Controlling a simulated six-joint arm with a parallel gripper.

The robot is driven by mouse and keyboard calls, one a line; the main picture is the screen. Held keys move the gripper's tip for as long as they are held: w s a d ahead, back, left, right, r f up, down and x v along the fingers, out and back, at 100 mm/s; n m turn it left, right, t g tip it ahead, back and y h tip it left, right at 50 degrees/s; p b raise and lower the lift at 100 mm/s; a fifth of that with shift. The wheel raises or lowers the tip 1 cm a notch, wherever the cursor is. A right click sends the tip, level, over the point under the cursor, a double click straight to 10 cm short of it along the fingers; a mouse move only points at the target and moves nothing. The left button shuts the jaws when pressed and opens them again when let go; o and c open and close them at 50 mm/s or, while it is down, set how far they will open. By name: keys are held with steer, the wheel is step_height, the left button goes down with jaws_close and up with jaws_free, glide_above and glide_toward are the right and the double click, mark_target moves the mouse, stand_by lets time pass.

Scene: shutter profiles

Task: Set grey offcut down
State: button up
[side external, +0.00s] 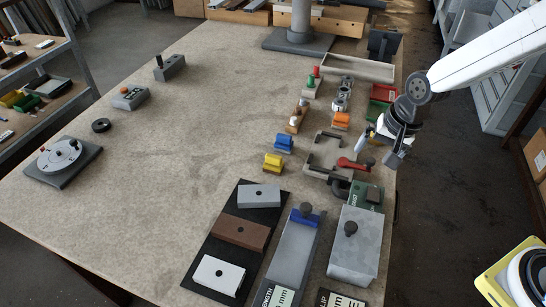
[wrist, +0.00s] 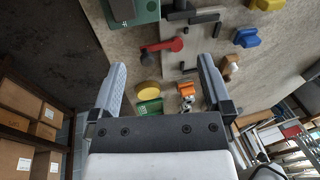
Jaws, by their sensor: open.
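A light grey block with a dark spot on top (side external: 258,196), which looks like the grey offcut, lies flat at the far end of a black mat (side external: 222,222). A brown block (side external: 240,231) and a white block (side external: 219,274) lie on the same mat, apart from it. My gripper (side external: 377,151) is above the right edge of the bench, well to the upper right of the mat. In the wrist view my gripper (wrist: 162,68) has its two fingers wide apart with nothing held between them. The grey block does not show clearly in the wrist view.
A clamp with a red lever (side external: 352,164) sits below my gripper. Blue (side external: 284,144) and yellow (side external: 273,163) pieces stand to its left. A grey fixture with a dark knob (side external: 353,250) stands right of the mat. The bench's middle (side external: 190,150) is clear.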

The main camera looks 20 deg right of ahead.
steer(key=s+d+n+h, duration=0.1)
steer(key=s+d+n, duration=0.6)
steer(key=s+n, duration=0.1)
steer(key=shift+f, duration=0.15)
stand_by(1.0)
